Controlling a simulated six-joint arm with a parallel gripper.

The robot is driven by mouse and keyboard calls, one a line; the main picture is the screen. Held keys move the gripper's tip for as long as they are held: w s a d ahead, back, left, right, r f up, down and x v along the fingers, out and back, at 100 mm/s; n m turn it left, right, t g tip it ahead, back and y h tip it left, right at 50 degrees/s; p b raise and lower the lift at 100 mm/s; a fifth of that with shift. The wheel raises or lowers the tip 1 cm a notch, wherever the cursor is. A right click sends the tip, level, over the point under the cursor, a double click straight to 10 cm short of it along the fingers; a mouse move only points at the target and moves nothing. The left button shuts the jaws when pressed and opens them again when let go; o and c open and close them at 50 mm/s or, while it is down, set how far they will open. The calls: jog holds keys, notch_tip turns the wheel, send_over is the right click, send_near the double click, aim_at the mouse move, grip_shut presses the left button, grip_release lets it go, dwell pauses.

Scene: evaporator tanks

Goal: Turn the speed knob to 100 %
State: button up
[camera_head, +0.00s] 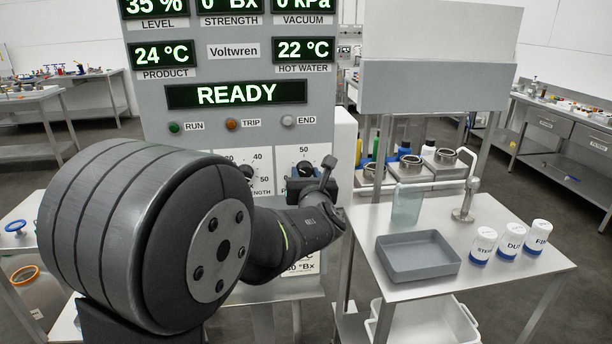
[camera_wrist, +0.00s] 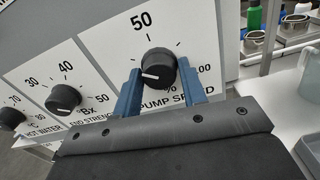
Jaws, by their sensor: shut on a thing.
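The speed knob (camera_wrist: 158,67) is a round black knob on a white plate marked "PUMP SPEED %". In the wrist view, 50 is at the top of its scale and 100 at the right. In the head view, the knob (camera_head: 305,168) shows just above my gripper (camera_head: 312,184), which partly hides the plate.
The end strength knob (camera_wrist: 63,98) and hot water knob (camera_wrist: 12,118) are left of the speed knob. The panel display (camera_head: 236,95) reads READY.

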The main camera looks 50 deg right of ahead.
jog(key=m, duration=0.8)
jog(key=shift+m, duration=0.4)
jog(key=m, duration=0.4)
jog(key=shift+a+r, duration=0.1)
jog(key=m, duration=0.9)
jog(key=shift+r+m, duration=0.1)
jog(key=shift+m, duration=0.2)
jog(key=m, duration=0.4)
jog(key=shift+m, duration=0.3)
jog(key=m, duration=0.4)
jog(key=shift+m, duration=2)
